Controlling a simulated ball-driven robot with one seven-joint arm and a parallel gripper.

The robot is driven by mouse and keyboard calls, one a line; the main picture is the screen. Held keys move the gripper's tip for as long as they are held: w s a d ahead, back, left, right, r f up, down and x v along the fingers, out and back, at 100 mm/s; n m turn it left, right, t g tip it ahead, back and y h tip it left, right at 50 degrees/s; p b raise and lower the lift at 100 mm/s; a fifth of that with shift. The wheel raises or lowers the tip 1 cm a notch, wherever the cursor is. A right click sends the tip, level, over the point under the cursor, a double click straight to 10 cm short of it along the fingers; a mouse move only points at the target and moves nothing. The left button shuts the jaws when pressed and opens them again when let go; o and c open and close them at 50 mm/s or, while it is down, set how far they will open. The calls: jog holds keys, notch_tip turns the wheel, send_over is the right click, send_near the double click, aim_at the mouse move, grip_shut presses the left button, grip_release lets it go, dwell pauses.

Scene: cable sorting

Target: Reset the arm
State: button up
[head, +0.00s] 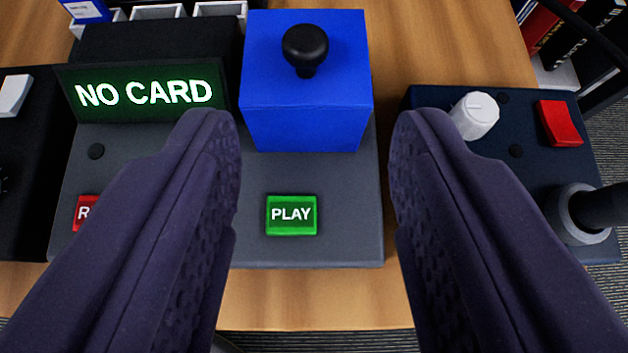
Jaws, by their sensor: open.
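My gripper (315,125) is open and empty, its two dark purple fingers wide apart in the head view. The fingers reach over a grey device on the table. Between them a blue box (305,110) with a black knob (305,48) on top stands on the device, and a green PLAY button (291,215) lies nearer to me. I cannot tell how far the fingertips are above the device. The left finger partly covers a red button (84,211).
A lit screen (145,93) reads NO CARD. At right a dark panel (530,170) carries a white knob (474,115), a red switch (560,123) and a grey ring (583,213) with a dark cylinder in it. White trays (219,9) and books (545,25) stand behind. Bare wooden table (440,50) shows at the back.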

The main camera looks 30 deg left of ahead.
dwell(0.3)
jog(key=w+d+r+m+t+h, duration=0.1)
jog(key=w+d+r+h, duration=0.25)
jog(key=w+r, duration=0.35)
jog(key=w+d+r+h, duration=0.2)
jog(key=w+d+r, duration=0.25)
jog(key=r, duration=0.35)
notch_tip(320, 180, up, 15)
jog(key=w+m+t+h, duration=0.2)
jog(key=s+a+r+m+t, duration=0.1)
jog(key=s+r, duration=0.4)
jog(key=r, duration=0.6)
jog(key=s+a+r+m+t+y, duration=0.1)
jog(key=s+a+r, duration=0.2)
jog(key=r, duration=0.9)
jog(key=s+a+r+m, duration=0.1)
jog(key=s+a+r, duration=0.1)
jog(key=s+r, duration=0.6)
notch_tip(320, 180, up, 3)
jog(key=shift+a+r+m+t, duration=0.15)
jog(key=shift+a+m+t, duration=0.05)
jog(key=shift+m+t, duration=0.2)
